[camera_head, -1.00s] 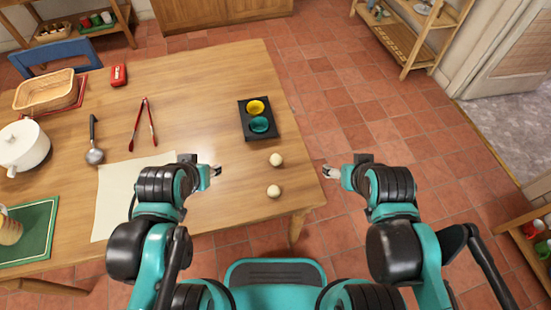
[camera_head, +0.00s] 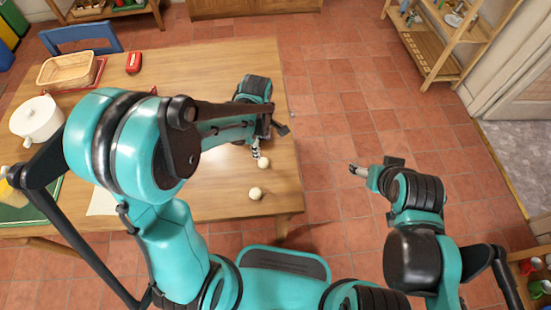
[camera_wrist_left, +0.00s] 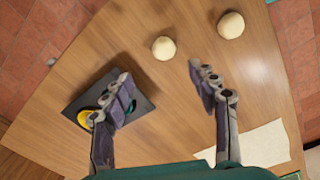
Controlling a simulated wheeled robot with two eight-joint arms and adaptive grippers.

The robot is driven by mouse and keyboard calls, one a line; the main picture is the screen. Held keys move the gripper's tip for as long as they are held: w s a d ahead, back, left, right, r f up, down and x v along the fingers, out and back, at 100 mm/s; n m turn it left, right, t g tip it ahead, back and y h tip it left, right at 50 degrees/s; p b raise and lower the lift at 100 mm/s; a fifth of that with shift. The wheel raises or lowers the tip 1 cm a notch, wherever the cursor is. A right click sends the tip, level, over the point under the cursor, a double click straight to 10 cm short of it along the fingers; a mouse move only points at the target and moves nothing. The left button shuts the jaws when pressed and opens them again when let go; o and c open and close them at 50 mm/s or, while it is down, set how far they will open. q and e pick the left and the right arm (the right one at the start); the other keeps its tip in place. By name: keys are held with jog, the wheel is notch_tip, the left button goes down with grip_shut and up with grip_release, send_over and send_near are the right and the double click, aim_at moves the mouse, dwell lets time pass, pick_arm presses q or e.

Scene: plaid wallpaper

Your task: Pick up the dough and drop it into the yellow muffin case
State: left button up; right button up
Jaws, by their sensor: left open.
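Two pale dough balls lie on the wooden table (camera_head: 190,55). The farther dough ball (camera_head: 264,162) is just in front of my left gripper (camera_head: 256,150); the nearer dough ball (camera_head: 255,194) lies closer to the table's front edge. In the left wrist view, the open, empty left gripper (camera_wrist_left: 164,88) points down, with one dough ball (camera_wrist_left: 163,48) just beyond its fingers and the other (camera_wrist_left: 231,25) farther off. The black tray (camera_wrist_left: 75,107) holds the yellow muffin case (camera_wrist_left: 92,120) and a teal case (camera_wrist_left: 131,107), both partly behind a finger. My right gripper (camera_head: 358,170) hangs over the floor; its jaw opening is unclear.
A basket (camera_head: 67,69), a white pot (camera_head: 36,119) and a red box (camera_head: 133,62) stand on the left part of the table. A pale sheet (camera_wrist_left: 250,145) lies beside the left gripper. My left arm hides much of the table in the head view.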

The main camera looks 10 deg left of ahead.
aim_at(264, 161)
pick_arm(q)
jog(key=shift+w+d+f+n, duration=0.15)
jog(key=shift+d+f+n, duration=0.1)
jog(key=shift+f+n, duration=0.1)
jog(key=shift+f, duration=0.4)
jog(key=f+b, duration=0.1)
jog(key=f, duration=0.1)
jog(key=f+b, duration=0.1)
jog(key=f, duration=0.2)
jog(key=f+b, duration=0.2)
jog(key=shift+s+a+f, duration=0.1)
jog(key=shift+s+f, duration=0.05)
jog(key=shift+s, duration=0.25)
jog(key=shift+c, duration=0.5)
jog(key=c, duration=1.1)
